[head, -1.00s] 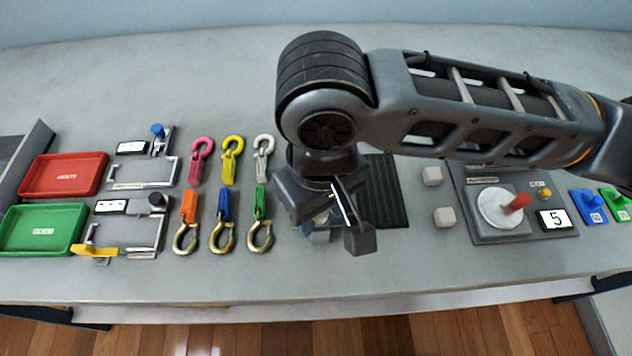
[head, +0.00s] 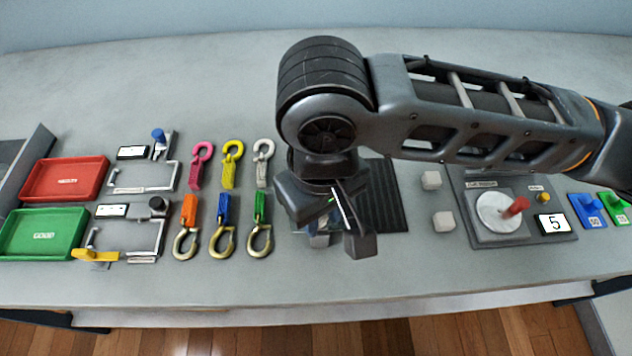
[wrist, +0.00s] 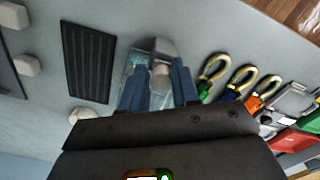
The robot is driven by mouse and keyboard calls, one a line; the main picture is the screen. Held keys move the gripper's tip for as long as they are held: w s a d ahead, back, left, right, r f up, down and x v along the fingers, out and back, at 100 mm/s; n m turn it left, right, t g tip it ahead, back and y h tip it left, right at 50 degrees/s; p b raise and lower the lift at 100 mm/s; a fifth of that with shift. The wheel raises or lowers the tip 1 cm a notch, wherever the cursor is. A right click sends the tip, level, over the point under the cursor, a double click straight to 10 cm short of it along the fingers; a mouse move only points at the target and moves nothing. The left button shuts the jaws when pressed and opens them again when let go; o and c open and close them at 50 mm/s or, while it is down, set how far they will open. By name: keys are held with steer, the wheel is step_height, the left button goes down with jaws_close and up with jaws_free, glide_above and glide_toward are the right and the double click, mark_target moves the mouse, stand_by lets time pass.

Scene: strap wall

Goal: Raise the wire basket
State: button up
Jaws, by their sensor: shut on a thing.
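I cannot make out a wire basket in either view. My gripper (head: 322,238) points down over the bench, just right of the hook rows, and my wrist hides much of it in the head view. In the wrist view my gripper (wrist: 160,88) has its blue fingers closed around a small pale, pinkish thing (wrist: 161,75). A grey block and a clear, glassy piece show around the fingertips. What the held thing belongs to is hidden.
Hooks with coloured straps (head: 222,240) lie left of my gripper. Further left are a red tray (head: 65,165), a green tray (head: 22,222) and two small fixtures.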

steer(key=shift+s+a+r+p, duration=0.1)
steer(key=shift+a+r+p, duration=0.05)
steer(key=shift+r+p, duration=0.85)
steer(key=shift+s+a+r+p, duration=0.1)
steer(key=shift+r+p, duration=0.75)
steer(key=shift+r, duration=0.15)
steer(key=o, duration=0.6)
steer(key=shift+c, duration=0.2)
steer(key=shift+w, duration=0.1)
steer(key=shift+d, duration=0.1)
step_height(320, 180, up, 4)
steer(key=p, duration=0.3)
steer(key=shift+f, duration=0.15)
steer(key=shift+r, duration=1.1)
